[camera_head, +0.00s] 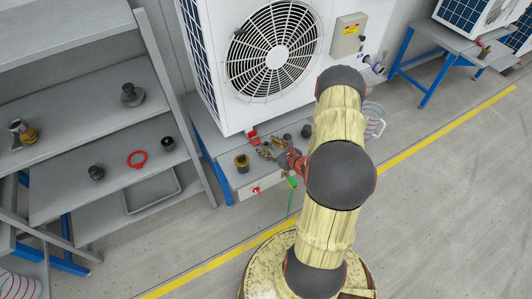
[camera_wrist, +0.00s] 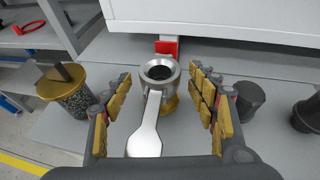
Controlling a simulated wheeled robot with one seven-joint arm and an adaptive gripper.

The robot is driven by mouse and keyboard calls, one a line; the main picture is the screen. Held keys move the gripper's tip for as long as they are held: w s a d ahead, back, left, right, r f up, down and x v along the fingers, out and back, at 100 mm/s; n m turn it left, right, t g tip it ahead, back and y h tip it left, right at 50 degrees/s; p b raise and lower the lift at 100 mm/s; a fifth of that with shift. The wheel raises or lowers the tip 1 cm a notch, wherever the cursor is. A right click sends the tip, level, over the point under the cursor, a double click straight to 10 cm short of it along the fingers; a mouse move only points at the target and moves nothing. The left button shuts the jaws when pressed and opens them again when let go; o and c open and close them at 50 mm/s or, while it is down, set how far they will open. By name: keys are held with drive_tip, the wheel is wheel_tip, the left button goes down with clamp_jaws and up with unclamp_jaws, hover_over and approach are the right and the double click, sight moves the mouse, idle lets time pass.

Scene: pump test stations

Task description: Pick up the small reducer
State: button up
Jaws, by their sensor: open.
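My gripper (camera_wrist: 163,84) is open, its padded fingers on either side of a silver valve-like fitting (camera_wrist: 160,70) with a flat lever and brass-coloured base. I see no clear contact. In the head view my gripper (camera_head: 297,162) is over the bench below the fan unit, partly hidden by my arm. A dark grey stepped piece (camera_wrist: 249,98), which looks like a small reducer, stands just outside the right finger and is partly hidden by it. Another dark piece (camera_wrist: 308,115) is at the right edge. I cannot tell for certain which is the small reducer.
A brass-topped cylinder (camera_wrist: 65,88) stands left of my gripper. A red part (camera_wrist: 167,47) sits behind the fitting, below the white fan unit (camera_head: 240,110). Grey shelves (camera_head: 70,125) at left hold dark fittings and a red ring (camera_head: 137,159). The floor at right is clear.

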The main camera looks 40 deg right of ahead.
drive_tip(key=shift+x, duration=0.8)
drive_tip(key=shift+d, duration=0.1)
drive_tip(key=shift+c, duration=0.2)
drive_tip(key=shift+r, duration=0.1)
drive_tip(key=c, duration=1)
